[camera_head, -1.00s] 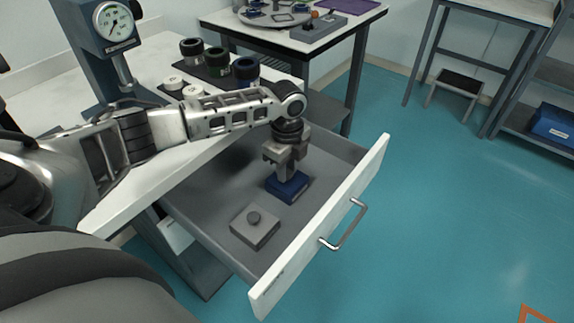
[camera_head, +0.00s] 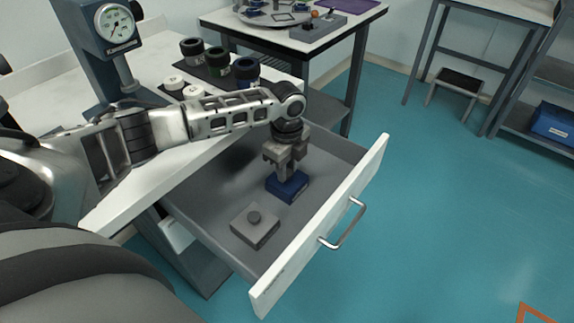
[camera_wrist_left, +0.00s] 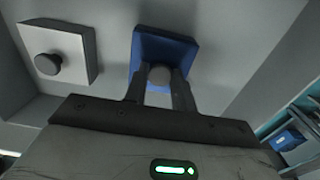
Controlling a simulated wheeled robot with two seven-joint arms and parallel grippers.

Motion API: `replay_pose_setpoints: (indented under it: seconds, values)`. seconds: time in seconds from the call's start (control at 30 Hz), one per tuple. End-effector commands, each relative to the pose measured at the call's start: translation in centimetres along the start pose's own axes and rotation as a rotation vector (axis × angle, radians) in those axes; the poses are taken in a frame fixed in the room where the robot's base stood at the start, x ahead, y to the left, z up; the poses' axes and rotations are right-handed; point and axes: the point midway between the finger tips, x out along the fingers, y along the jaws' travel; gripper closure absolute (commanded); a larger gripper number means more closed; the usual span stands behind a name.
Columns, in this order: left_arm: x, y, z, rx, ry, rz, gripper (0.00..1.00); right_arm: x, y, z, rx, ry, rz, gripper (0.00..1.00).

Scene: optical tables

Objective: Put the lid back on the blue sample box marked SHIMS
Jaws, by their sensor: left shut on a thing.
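The blue sample box (camera_head: 290,188) is in the open drawer, under my left gripper (camera_head: 286,172). In the left wrist view the blue top (camera_wrist_left: 150,44) is square, with a round grey knob (camera_wrist_left: 160,76) between the fingers of my left gripper (camera_wrist_left: 160,88). The fingers are shut on this knob, which appears to belong to the lid. The gripper points down. I cannot read any marking, and cannot tell whether the lid is seated fully on the box. My right gripper is not in view.
A grey box with a dark knob (camera_head: 254,226) stands nearby in the drawer (camera_head: 205,205). The drawer's white front (camera_head: 330,225) with its handle is close on the right. Several dark jars and a gauge stand (camera_head: 105,30) are on the bench above. Some drawer floor is bare.

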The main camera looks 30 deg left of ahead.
Motion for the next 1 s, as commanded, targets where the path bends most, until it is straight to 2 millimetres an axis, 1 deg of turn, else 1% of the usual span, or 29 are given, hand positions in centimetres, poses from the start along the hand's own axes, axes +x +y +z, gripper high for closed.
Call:
replay_pose_setpoints:
  seconds: [0.57, 1.0]
  values:
    - [-0.01, 0.0, 0.0, 0.001, 0.0, 0.0, 0.97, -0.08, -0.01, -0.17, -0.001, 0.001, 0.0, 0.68]
    - [-0.08, 0.01, 0.0, 0.0, -0.001, 0.001, 0.97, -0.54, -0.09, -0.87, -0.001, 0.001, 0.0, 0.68]
